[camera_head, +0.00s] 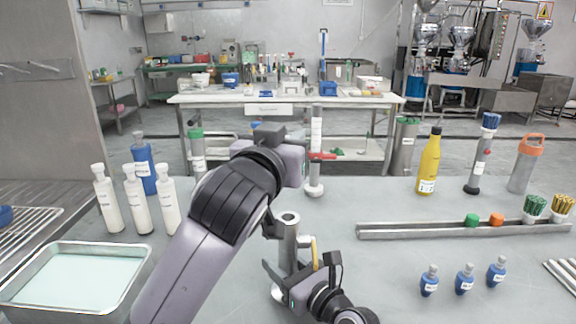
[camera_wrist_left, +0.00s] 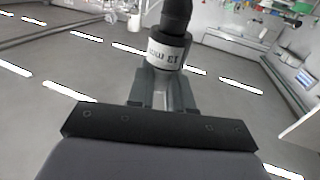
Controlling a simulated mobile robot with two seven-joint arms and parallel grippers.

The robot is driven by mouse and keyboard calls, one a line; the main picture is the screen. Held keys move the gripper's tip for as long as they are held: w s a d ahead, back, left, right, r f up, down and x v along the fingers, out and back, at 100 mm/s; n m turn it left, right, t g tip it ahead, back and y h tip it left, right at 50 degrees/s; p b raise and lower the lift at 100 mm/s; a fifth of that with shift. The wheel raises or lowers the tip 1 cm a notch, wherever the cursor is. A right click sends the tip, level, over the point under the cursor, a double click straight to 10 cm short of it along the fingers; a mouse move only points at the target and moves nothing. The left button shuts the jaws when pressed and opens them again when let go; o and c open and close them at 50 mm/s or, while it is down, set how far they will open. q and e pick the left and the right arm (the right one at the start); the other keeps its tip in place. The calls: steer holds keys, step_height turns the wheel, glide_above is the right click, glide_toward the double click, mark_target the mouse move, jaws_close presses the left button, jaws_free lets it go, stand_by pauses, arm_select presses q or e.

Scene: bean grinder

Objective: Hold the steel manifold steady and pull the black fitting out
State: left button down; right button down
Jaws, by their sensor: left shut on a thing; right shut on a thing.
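The steel manifold (camera_head: 289,240) is an upright metal cylinder with an open round top, standing near the middle of the bench. My right gripper (camera_head: 303,266) is shut around its lower part, from the front. My left gripper (camera_wrist_left: 163,92) is shut on the black fitting (camera_wrist_left: 176,18), a dark cylinder with a white lettered band. In the left wrist view the fitting stands beyond the fingers with floor behind it, and the manifold does not show there. In the head view my left wrist hides the fitting and the left fingers.
A steel channel (camera_head: 430,231) lies to the right, with several small blue bottles (camera_head: 465,279) in front. White bottles (camera_head: 137,205) and a shallow tray (camera_head: 140,262) are at the left.

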arm_select(q)
steer(key=shift+r, duration=0.35)
arm_select(e)
steer(key=shift+c, duration=2.3)
jaws_free()
